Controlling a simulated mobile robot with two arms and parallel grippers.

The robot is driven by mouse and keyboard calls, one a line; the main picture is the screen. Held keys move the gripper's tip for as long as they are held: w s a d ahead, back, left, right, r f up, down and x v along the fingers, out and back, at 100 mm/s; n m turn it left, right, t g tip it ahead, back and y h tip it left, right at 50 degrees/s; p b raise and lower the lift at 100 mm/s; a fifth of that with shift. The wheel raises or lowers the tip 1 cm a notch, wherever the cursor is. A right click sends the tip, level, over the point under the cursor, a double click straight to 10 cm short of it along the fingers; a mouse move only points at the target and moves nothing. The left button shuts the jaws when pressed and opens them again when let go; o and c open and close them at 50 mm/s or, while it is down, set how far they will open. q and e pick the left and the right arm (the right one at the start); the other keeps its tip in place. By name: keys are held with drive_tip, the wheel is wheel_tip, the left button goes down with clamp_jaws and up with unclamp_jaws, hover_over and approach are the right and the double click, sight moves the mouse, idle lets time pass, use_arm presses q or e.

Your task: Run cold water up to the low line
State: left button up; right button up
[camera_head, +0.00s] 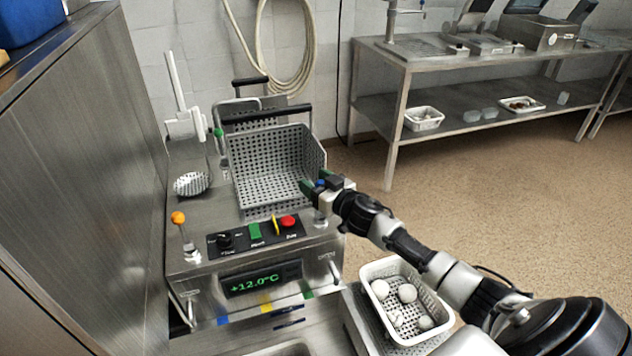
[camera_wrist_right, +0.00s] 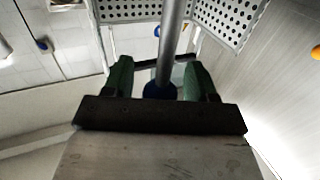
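A steel basin unit stands in the middle of the head view, with a front panel (camera_head: 188,277) and a display (camera_head: 262,281) reading +12.0°C. A blue knob (camera_head: 321,184) tops a short metal post at the unit's right front corner. My right gripper (camera_head: 319,185) is at this knob, with its green fingertips on either side of it. In the wrist view the blue knob (camera_wrist_right: 160,90) and its metal rod sit between the fingers, with small gaps visible, so the gripper looks open. The perforated basket (camera_head: 275,165) hides the basin's inside. No water or level line shows. My left gripper is out of view.
An orange knob (camera_head: 178,217) is at the left front corner and a green one (camera_head: 218,133) farther back. A skimmer (camera_head: 192,183) hangs at the left. A white basket (camera_head: 449,319) of white balls stands at the right front. A steel table (camera_head: 440,63) is behind.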

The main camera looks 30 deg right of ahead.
clamp_jaws()
use_arm(q)
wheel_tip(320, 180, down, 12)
drive_tip(key=b, duration=1.2)
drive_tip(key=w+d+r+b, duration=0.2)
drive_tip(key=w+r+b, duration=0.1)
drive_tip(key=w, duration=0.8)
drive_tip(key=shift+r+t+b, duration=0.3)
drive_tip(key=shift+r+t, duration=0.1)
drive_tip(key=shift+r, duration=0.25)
use_arm(e)
drive_tip(key=s+a+f+n+t+y, duration=0.2)
drive_tip(key=s+n+t+y, duration=0.1)
drive_tip(key=s+t, duration=0.3)
drive_tip(key=shift+s+f+n, duration=0.35)
drive_tip(key=shift+s+n, duration=0.25)
drive_tip(key=shift+s, duration=0.3)
